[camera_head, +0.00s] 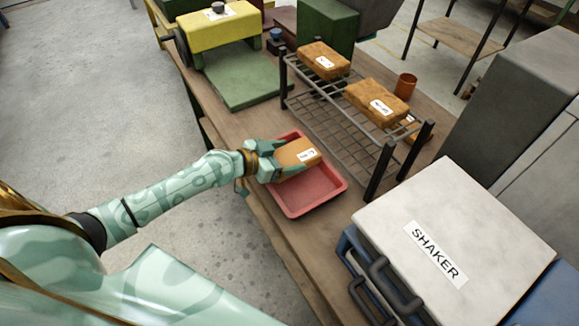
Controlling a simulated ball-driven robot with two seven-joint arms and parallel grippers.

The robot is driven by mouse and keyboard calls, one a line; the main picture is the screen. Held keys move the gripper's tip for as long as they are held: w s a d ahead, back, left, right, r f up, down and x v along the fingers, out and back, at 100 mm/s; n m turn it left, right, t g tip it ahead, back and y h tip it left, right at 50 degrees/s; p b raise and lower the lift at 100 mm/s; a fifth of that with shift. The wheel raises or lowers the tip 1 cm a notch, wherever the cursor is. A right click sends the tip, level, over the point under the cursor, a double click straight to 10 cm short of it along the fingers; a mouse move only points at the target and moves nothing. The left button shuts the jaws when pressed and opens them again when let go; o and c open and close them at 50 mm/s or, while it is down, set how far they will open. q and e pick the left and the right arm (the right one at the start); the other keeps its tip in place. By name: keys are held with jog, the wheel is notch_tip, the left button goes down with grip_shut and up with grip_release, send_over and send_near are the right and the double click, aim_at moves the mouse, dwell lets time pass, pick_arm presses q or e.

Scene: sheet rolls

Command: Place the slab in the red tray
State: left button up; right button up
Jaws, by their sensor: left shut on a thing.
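The red tray (325,190) lies on the wooden bench near its front edge. My left gripper (283,164) is shut on an orange-brown slab (297,153) with a white label. The slab is over the back part of the tray; I cannot tell whether it touches the tray floor. The gripper's fingers hide part of the slab. Two similar labelled slabs, one at the left (323,60) and one at the right (377,102), lie on top of a dark wire rack behind the tray. My right gripper is not in view.
The dark rack (372,190) stands close behind the tray. A box marked SHAKER (470,235) stands at the right front. A yellow and green machine (218,38) stands at the back left. An orange-brown cup (405,86) is behind the rack.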

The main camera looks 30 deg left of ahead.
pick_arm(q)
jog(key=shift+d+f, duration=0.2)
jog(key=shift+f, duration=0.05)
jog(key=f+b, duration=0.1)
jog(key=f, duration=0.1)
jog(key=f+b, duration=0.1)
jog(key=f, duration=0.1)
jog(key=shift+s+d, duration=0.1)
jog(key=shift+d, duration=0.3)
jog(key=o, duration=1.3)
jog(key=shift+c, duration=0.2)
jog(key=shift+s+a+r, duration=0.15)
jog(key=shift+s+a, duration=0.05)
jog(key=shift+s, duration=0.05)
jog(key=v, duration=1.1)
jog(key=shift+s, duration=0.25)
